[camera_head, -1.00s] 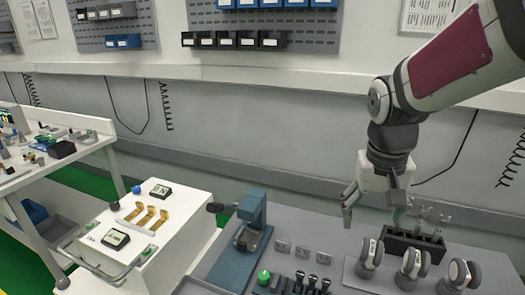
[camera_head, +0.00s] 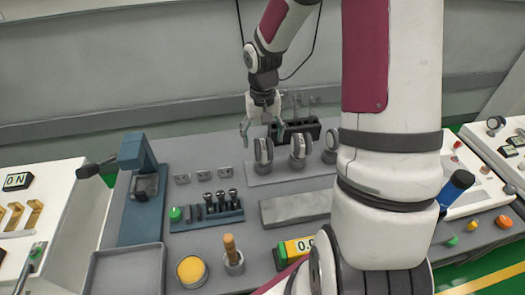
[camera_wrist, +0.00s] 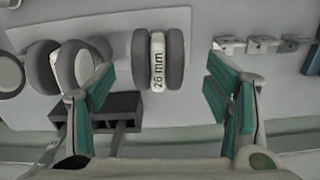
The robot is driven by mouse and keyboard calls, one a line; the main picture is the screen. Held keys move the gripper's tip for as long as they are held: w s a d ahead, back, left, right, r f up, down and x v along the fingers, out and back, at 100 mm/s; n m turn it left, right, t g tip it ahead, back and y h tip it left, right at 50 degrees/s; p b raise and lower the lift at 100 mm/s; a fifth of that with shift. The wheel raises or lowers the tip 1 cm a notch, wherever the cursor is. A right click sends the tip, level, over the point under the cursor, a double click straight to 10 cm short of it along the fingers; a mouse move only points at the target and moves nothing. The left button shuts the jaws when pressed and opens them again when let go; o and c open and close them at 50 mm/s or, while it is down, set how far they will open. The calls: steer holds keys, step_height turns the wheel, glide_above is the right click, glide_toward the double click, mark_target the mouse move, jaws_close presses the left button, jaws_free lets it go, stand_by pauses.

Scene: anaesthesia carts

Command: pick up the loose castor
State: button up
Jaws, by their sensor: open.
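In the head view, several twin-wheel castors stand in a row on a grey plate (camera_head: 262,178); the leftmost castor (camera_head: 263,151) is below my gripper (camera_head: 262,132). In the wrist view, a castor with dark grey tyres and a white "26 mm" label (camera_wrist: 158,62) lies ahead between my open fingers (camera_wrist: 158,88). The fingers appear apart from it, with nothing between the pads. Other castors (camera_wrist: 78,66) are left of it. I cannot tell by looks which castor is loose.
A black block with upright forks (camera_head: 298,130) stands behind the castors. Small metal brackets (camera_head: 205,174), a blue press (camera_head: 140,180) and a blue tool rack (camera_head: 210,217) are to the left. An empty grey plate (camera_head: 296,208) lies in front.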

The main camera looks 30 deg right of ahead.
mark_target(263, 146)
steer(key=shift+w+d+f, duration=0.15)
steer(key=shift+f, duration=1.55)
steer(key=shift+w+d+f, duration=0.1)
steer(key=shift+w+f, duration=0.05)
steer(key=shift+f, duration=1.5)
steer(key=shift+c, duration=0.3)
steer(key=c, duration=1.2)
